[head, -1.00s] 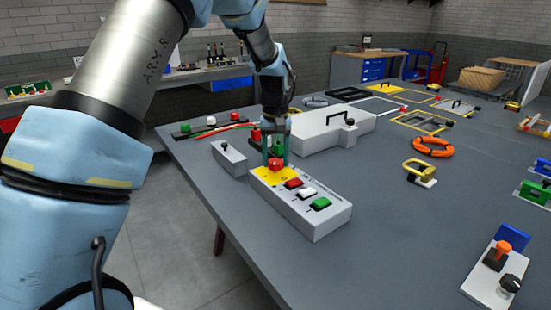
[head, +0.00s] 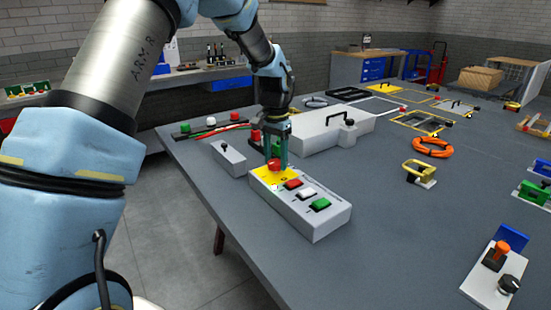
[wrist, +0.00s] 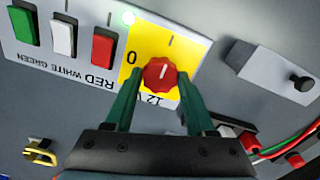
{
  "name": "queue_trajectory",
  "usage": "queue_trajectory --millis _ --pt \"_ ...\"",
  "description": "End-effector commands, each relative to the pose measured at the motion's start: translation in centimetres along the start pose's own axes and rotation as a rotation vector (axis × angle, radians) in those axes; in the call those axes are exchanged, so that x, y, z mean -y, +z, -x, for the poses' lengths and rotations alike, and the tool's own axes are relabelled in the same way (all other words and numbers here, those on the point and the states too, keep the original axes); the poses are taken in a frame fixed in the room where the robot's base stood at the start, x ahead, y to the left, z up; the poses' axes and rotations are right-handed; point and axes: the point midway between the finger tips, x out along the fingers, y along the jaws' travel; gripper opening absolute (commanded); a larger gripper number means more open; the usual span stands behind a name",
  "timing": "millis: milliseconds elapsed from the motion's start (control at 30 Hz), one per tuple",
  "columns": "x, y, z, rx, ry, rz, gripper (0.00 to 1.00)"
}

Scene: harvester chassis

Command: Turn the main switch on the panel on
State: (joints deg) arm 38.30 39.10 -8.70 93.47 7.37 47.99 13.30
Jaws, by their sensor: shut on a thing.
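The main switch is a red round knob (wrist: 159,74) on a yellow plate (wrist: 141,44) at one end of the grey panel box (head: 318,222). In the wrist view its white line lies roughly upright, in line with the "I" mark rather than the "0" at the left. A small round lamp (wrist: 128,17) at the plate's corner glows green. My gripper (wrist: 157,92) is shut on the knob, a green finger on each side. It also shows from above in the head view (head: 276,160). The fingers partly cover the "12 V" lettering.
Red (head: 293,184), white (head: 306,194) and green (head: 321,204) buttons sit beside the switch. A small grey box with a black knob (head: 229,158) stands to the left. A large grey case (head: 325,130) is behind.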

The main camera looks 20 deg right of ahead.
Motion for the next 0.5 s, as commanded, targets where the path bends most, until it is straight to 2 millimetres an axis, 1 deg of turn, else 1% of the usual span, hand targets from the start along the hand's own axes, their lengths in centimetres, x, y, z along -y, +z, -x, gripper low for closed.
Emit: queue_trajectory --millis 500 --pt "-0.01 0.02 -0.01 0.001 0.0 -0.03 0.0"
